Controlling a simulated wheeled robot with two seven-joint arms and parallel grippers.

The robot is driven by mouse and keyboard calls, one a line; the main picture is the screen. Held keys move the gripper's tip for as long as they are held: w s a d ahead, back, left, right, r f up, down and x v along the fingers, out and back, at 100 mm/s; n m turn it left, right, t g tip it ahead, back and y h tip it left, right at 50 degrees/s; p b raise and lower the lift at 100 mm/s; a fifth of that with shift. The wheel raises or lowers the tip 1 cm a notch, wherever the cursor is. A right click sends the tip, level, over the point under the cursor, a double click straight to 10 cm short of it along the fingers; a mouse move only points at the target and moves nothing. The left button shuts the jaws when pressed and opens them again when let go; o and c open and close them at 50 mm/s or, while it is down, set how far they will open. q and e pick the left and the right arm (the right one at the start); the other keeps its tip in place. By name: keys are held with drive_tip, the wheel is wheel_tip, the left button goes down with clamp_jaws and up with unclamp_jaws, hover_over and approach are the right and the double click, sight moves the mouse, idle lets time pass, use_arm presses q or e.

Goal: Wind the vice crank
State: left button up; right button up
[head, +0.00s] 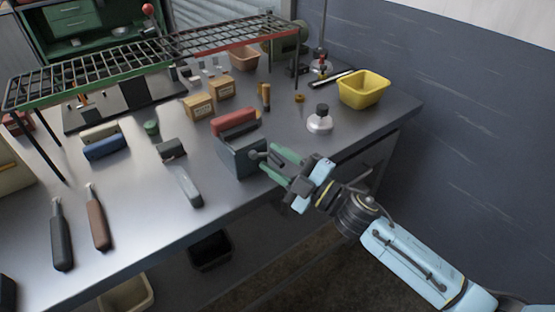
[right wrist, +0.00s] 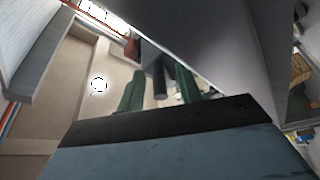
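The vice (head: 240,157) is a dark grey block with a red part on top, at the front edge of the metal bench. Its crank (head: 257,155) sticks out from its right side in the head view. My right gripper (head: 270,160) reaches in from the right, its two green fingers spread beside the crank end. In the right wrist view, a dark round peg (right wrist: 159,82), apparently the crank handle, shows between the green fingers (right wrist: 158,92), with gaps on both sides. My left gripper is not in view.
A grey-handled tool (head: 186,187) lies left of the vice. A small flask (head: 320,120) and a yellow bin (head: 363,90) stand behind my right gripper. Wooden boxes (head: 210,97) and a wire rack (head: 150,55) are further back.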

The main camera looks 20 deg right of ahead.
drive_tip(key=c, duration=0.7)
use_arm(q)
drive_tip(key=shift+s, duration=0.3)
use_arm(e)
clamp_jaws()
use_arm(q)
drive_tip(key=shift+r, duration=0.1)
